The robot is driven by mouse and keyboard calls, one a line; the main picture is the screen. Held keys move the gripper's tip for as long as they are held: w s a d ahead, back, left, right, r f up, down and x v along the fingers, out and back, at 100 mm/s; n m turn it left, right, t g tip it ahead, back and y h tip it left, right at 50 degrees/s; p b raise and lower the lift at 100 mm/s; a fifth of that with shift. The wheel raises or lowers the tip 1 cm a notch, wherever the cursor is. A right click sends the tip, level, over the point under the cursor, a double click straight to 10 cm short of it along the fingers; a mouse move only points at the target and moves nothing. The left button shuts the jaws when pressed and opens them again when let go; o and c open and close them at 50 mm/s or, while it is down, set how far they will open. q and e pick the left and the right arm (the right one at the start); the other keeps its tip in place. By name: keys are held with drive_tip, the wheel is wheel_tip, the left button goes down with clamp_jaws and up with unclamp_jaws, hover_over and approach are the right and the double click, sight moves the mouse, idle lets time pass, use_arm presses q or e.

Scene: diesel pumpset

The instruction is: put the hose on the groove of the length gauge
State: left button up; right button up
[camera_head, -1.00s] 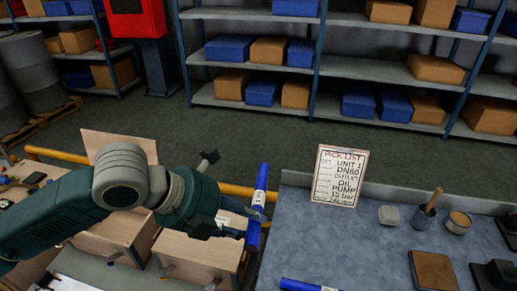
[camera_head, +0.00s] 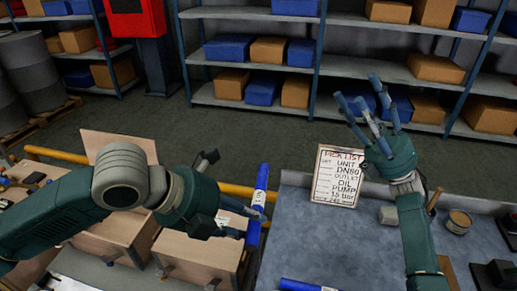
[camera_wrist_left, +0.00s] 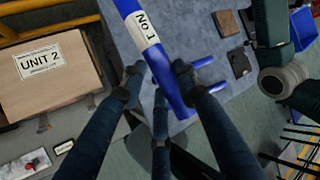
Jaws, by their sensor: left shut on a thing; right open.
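A blue hose (camera_head: 262,180) with a white band stands tilted near the left edge of the grey bench in the head view. My left gripper (camera_head: 238,222) is shut on it. In the left wrist view the hose (camera_wrist_left: 143,28) carries a "No 1" label, and the fingers of my left gripper (camera_wrist_left: 158,78) close around its lower part. My right gripper (camera_head: 368,98) is open and empty, fingers up, above the back of the bench. Another blue tube (camera_head: 300,285) with a white end lies at the bench's front. I cannot make out the length gauge or its groove.
A pick list board (camera_head: 335,178) stands at the back of the grey bench (camera_head: 320,240). A small tin (camera_head: 458,222) is at right. Wooden boxes (camera_head: 205,258) stand left, one labelled "UNIT 2" (camera_wrist_left: 55,72). A yellow rail (camera_head: 235,190) runs behind. The bench's middle is clear.

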drive_tip(key=s+a+n+g+h, duration=0.2)
drive_tip(key=a+n+g+h, duration=1)
drive_tip(key=a, duration=1.2)
drive_tip(key=n+t+h, duration=0.7)
drive_tip(key=n+h, duration=0.9)
drive_tip(key=n, duration=0.3)
approach(258, 196)
wheel_tip(258, 196, down, 8)
drive_tip(key=shift+a+f, duration=0.1)
drive_tip(key=shift+f, duration=0.15)
use_arm(q)
drive_tip(key=shift+r, duration=0.1)
use_arm(e)
drive_tip(key=shift+f, duration=0.35)
use_arm(q)
drive_tip(key=shift+d, duration=0.1)
